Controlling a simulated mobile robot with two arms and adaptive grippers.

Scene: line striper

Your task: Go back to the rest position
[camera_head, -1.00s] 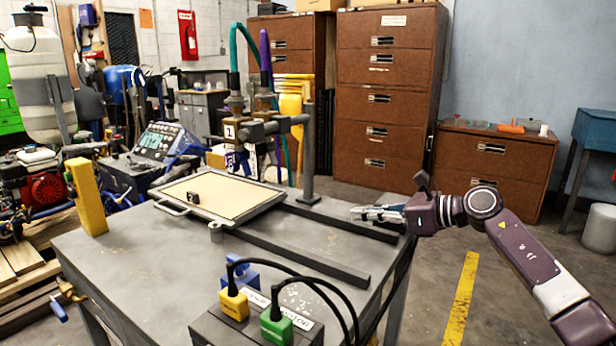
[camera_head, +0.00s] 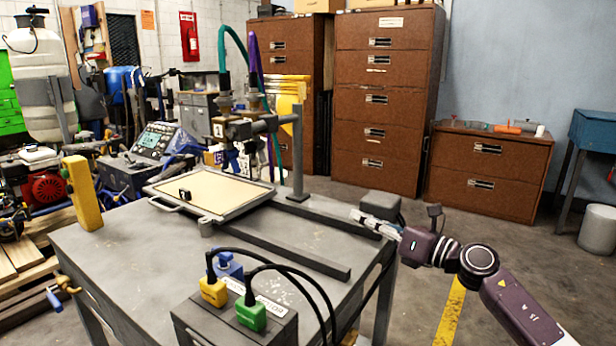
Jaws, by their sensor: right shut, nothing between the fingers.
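My right gripper (camera_head: 372,223) comes in from the right and hangs at the right edge of the grey metal table (camera_head: 120,262). Its slim fingers are together with nothing between them, pointing left toward the dark rails (camera_head: 290,246). It appears apart from the table top, though the exact gap is hard to tell. My left gripper is not in view.
A framed tan board (camera_head: 222,192) with a small black piece lies on the table under the nozzle fixture (camera_head: 240,128). A grey box with yellow and green plugs (camera_head: 251,312) and looping cables stands at the front. Brown cabinets (camera_head: 385,100) stand behind.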

